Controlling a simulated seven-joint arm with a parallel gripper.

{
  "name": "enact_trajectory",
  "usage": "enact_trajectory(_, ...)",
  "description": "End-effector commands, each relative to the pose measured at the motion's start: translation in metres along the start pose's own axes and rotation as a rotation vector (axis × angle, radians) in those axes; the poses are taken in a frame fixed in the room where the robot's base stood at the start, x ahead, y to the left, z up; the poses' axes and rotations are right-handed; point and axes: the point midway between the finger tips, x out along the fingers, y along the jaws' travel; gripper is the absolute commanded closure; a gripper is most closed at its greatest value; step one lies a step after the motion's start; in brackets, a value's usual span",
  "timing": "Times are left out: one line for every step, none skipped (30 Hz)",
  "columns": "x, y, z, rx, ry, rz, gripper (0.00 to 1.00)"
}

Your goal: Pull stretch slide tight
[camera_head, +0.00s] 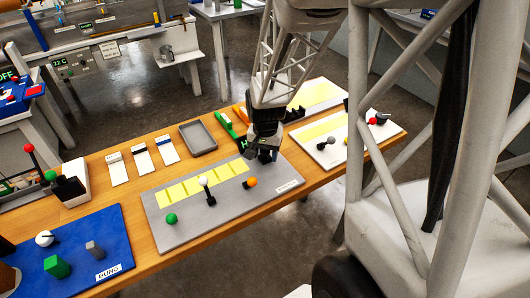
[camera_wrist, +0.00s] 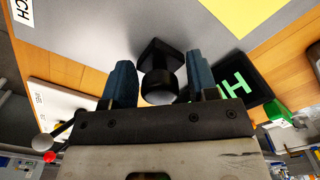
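A grey board (camera_head: 225,205) lies on the wooden table, with a yellow strip and green, white and orange knobs. A label at its lower right is too small to read in the head view; in the wrist view its end reads "CH" (camera_wrist: 22,10). A black slide knob on a black base (camera_wrist: 158,86) stands at the board's right end. My gripper (camera_head: 264,153) is down over that knob. In the wrist view its two blue fingers stand on either side of the knob, with narrow gaps visible. The gripper looks open; the knob is mostly hidden in the head view.
A black plate with a green H (camera_wrist: 238,88) lies close beside my gripper. A white board (camera_head: 322,154) with knobs is to the right. A grey tray (camera_head: 198,139) and white cards (camera_head: 117,170) lie behind the grey board. A blue board (camera_head: 85,240) is at left.

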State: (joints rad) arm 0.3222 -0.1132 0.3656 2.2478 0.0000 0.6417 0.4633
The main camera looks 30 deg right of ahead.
Motion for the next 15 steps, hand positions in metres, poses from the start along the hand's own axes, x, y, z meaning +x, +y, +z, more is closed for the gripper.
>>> enact_trajectory(0.000,0.000,0.000,0.000,0.000,0.000,0.86)
enact_trajectory(0.000,0.000,0.000,0.000,0.000,0.000,0.89)
enact_trajectory(0.000,0.000,0.000,0.000,0.000,0.000,0.89)
enact_trajectory(0.000,0.000,0.000,0.000,0.000,0.000,0.89)
enact_trajectory(0.000,0.000,0.000,0.000,0.001,0.000,0.89)
enact_trajectory(0.000,0.001,0.001,0.000,0.000,0.000,0.89)
enact_trajectory(0.000,0.002,0.002,0.000,0.000,0.000,0.89)
enact_trajectory(0.000,0.003,0.003,0.000,0.000,0.000,0.89)
enact_trajectory(0.000,0.005,0.005,0.000,0.000,0.000,0.89)
enact_trajectory(0.000,0.007,0.006,0.000,0.000,0.000,0.89)
enact_trajectory(-0.001,0.009,0.008,0.000,0.001,0.000,0.89)
enact_trajectory(-0.001,0.011,0.011,0.001,0.001,0.000,0.89)
enact_trajectory(-0.001,0.013,0.013,0.001,0.002,-0.001,0.89)
enact_trajectory(-0.001,0.016,0.015,0.001,0.002,-0.001,0.89)
enact_trajectory(-0.001,0.019,0.019,0.001,0.001,0.000,0.89)
